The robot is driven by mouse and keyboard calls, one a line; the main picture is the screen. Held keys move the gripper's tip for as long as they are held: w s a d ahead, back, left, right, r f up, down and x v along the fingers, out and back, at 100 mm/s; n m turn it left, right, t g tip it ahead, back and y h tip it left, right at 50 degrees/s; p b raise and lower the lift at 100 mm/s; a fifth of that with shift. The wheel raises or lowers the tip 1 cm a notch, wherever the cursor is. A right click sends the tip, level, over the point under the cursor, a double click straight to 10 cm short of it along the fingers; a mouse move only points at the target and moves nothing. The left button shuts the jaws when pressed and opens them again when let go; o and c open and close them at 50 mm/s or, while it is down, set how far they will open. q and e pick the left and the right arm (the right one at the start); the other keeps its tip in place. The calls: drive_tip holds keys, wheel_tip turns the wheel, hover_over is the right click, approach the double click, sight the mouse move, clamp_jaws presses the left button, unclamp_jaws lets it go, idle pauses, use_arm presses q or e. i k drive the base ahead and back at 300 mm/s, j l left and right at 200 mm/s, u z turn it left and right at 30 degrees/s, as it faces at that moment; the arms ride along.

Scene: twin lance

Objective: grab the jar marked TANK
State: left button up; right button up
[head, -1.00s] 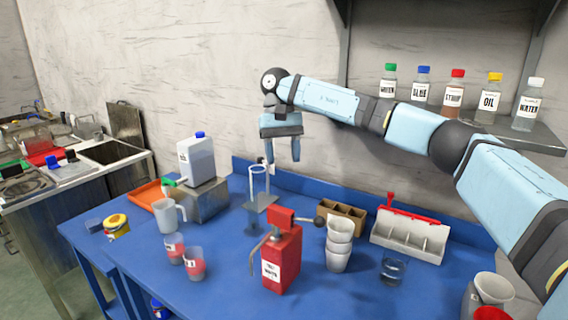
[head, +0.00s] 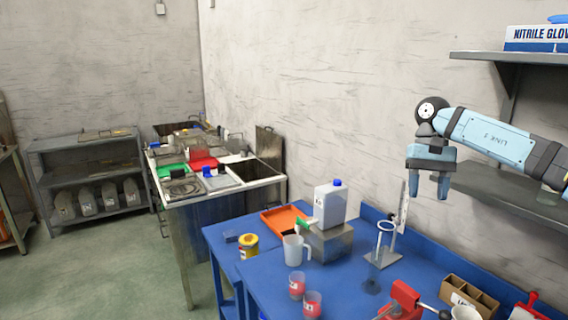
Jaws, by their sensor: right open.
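No marking reading TANK is legible in the head view, so I cannot tell which jar bears it. Two small clear cups with red contents or bands, one (head: 297,285) and a nearer one (head: 312,305), stand on the blue table; their labels are too small to read. A pale jug with a blue cap (head: 330,203) stands on a metal block. Several grey labelled jugs (head: 86,202) stand on a low shelf at far left. My right gripper (head: 427,186) is open and empty, pointing down in the air above the table's back right. My left gripper is out of view.
A metal bench (head: 203,205) stands behind left. Wall shelves are near my right arm. Green floor at left is clear.

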sight(297, 286)
drive_tip(key=k+j, duration=0.3)
drive_tip(key=k, duration=0.15)
drive_tip(key=k+j, duration=0.3)
drive_tip(key=k, duration=0.15)
